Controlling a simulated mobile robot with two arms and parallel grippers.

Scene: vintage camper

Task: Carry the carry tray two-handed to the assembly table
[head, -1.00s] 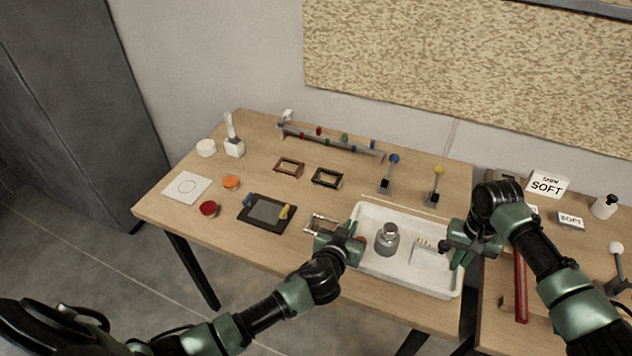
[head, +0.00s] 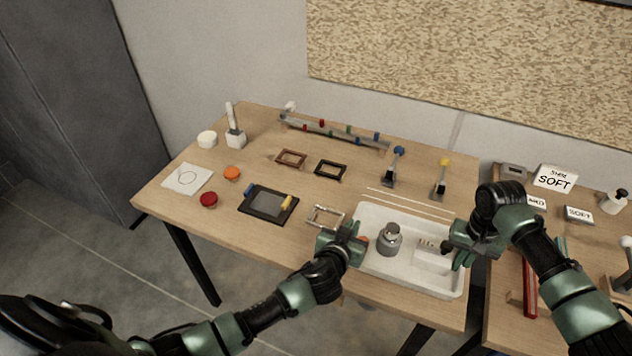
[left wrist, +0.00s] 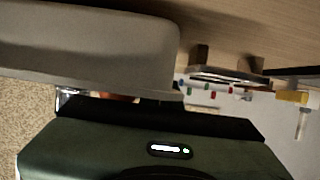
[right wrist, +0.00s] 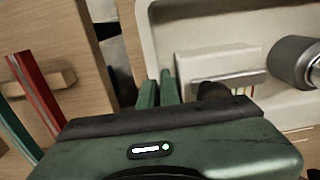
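The white carry tray (head: 400,279) is at the right front of the wooden table (head: 235,260), level and apparently resting on it. It holds a grey metal weight or bottle (head: 389,241) and a white block with small pins (head: 430,256). My left gripper (head: 356,243) is at the tray's left wall; in the left wrist view the pale tray wall (left wrist: 90,45) hides its fingertips. My right gripper (head: 458,250) is at the right wall; its green fingers show close together at the tray rim in the right wrist view (right wrist: 158,92). Both appear shut on the tray.
A wire frame (head: 325,216) lies just left of the tray, and thin pale rods (head: 410,203) lie behind it. A dark tablet-like plate (head: 268,204) is further left. A second table (head: 500,310) with red bar (head: 530,290) and labelled boxes adjoins at right.

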